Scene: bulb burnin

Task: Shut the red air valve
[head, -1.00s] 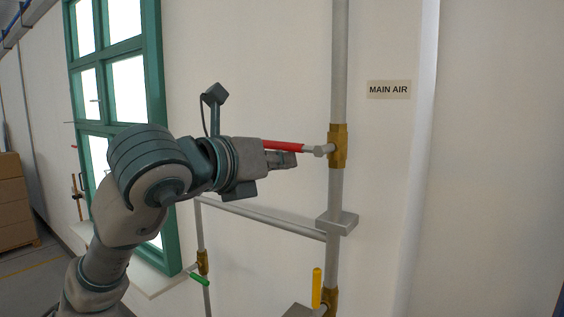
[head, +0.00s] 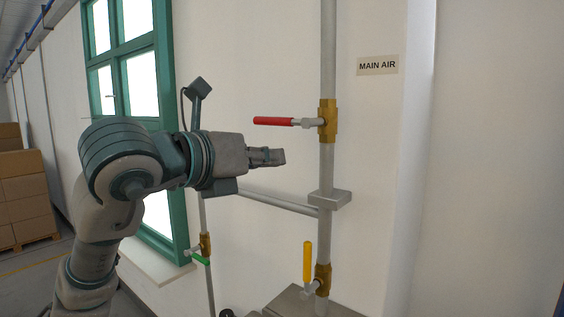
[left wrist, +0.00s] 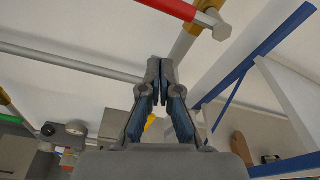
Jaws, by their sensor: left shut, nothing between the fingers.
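The red valve handle (head: 273,121) sticks out level to the left from its brass valve body (head: 327,120) on the vertical pipe, across the pipe's line. A MAIN AIR sign (head: 377,65) is on the wall to its right. My left gripper (head: 282,157) is shut and empty, below the handle in the head view and apart from it. In the left wrist view the closed fingertips (left wrist: 160,64) show with the red handle (left wrist: 170,8) at the top edge. My right gripper is not in view.
A yellow handle (head: 307,262) points up on a lower brass valve. A green handle (head: 201,259) is on a thinner pipe at left. A horizontal pipe (head: 270,202) and a grey bracket (head: 329,198) lie below my gripper. A green-framed window (head: 165,60) is behind my arm.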

